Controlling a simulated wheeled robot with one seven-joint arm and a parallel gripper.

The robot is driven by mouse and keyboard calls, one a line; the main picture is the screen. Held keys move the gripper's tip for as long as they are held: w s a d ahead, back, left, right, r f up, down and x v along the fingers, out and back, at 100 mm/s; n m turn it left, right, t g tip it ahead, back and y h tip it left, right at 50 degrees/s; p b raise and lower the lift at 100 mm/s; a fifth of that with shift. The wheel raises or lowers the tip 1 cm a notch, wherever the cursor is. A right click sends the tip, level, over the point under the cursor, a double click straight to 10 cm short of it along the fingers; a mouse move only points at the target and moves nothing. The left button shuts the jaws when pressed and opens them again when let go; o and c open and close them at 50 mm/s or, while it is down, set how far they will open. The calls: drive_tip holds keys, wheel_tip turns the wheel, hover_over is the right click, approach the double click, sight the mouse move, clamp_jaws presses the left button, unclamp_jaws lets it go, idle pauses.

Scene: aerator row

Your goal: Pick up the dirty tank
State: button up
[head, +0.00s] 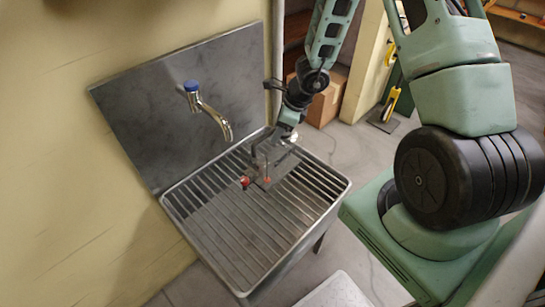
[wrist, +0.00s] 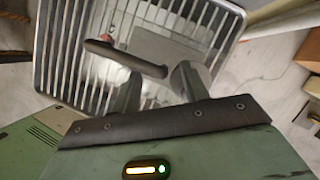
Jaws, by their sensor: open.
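The dirty tank (head: 258,176) looks like a small, greyish see-through container with red parts, standing on the slatted sink top near its back right. Its outline is hard to make out. My gripper (head: 272,150) is at the tank's upper part, pointing down. In the wrist view the fingers of my gripper (wrist: 158,85) are apart, and a dark handle-like bar (wrist: 125,56) crosses near the fingertips. The greyish tank body (wrist: 180,42) shows beyond it. I cannot tell whether the fingers touch the bar.
The metal sink (head: 335,187) has a slatted top and a tall backsplash (head: 135,115) against the yellow wall. A tap with a blue knob (head: 192,86) juts out left of my gripper. A cardboard box (head: 325,103) sits on the floor behind. The front slats are clear.

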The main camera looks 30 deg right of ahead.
clamp_jaws()
drive_tip(key=shift+r, duration=0.1)
idle(1.2)
